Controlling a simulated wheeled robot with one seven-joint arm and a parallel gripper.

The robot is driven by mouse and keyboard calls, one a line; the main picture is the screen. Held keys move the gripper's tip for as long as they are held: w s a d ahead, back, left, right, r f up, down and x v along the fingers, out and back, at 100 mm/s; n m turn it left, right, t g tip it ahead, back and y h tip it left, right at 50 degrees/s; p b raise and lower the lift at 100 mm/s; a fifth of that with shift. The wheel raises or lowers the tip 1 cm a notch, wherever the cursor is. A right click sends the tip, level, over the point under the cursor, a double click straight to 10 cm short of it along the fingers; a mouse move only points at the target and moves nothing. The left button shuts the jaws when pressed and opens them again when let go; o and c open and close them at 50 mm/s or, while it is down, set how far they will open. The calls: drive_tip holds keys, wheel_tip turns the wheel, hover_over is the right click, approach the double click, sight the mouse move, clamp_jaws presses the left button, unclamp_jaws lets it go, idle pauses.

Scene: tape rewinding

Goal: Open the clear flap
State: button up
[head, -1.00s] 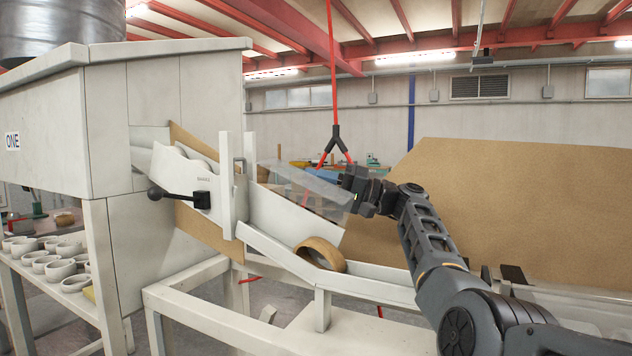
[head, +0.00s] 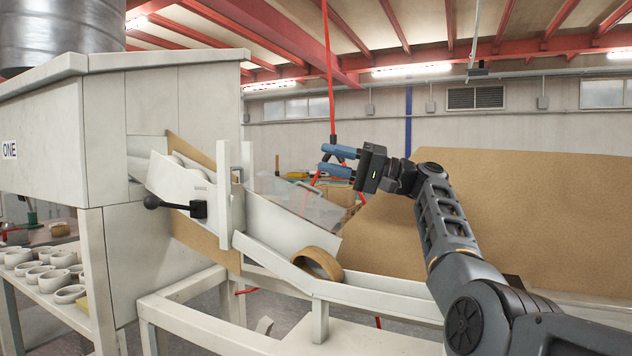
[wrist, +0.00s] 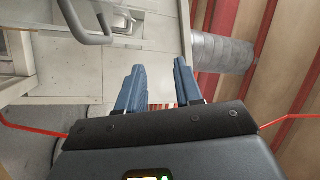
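The clear flap (head: 308,202) is a see-through panel at the lower end of the white sloping chute (head: 275,223) in the head view. It leans on the far side of the chute, and its edges are faint, so its exact angle is hard to tell. My gripper (head: 325,161) is above the flap, apart from it, with its two blue fingers spread and pointing left. The wrist view shows the same fingers (wrist: 160,70) apart with nothing between them. I cannot make out the flap in the wrist view.
A brown tape roll (head: 319,264) stands in the white lower channel (head: 375,286). A black-knobbed lever (head: 175,205) sticks out from the machine (head: 105,140). A red cord (head: 328,80) hangs close behind my gripper. A brown board (head: 520,210) fills the right side.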

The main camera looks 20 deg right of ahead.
drive_tip(key=s+d+r, duration=0.4)
drive_tip(key=d, duration=0.2)
drive_tip(key=shift+r, duration=0.2)
drive_tip(key=shift+s+d, duration=0.1)
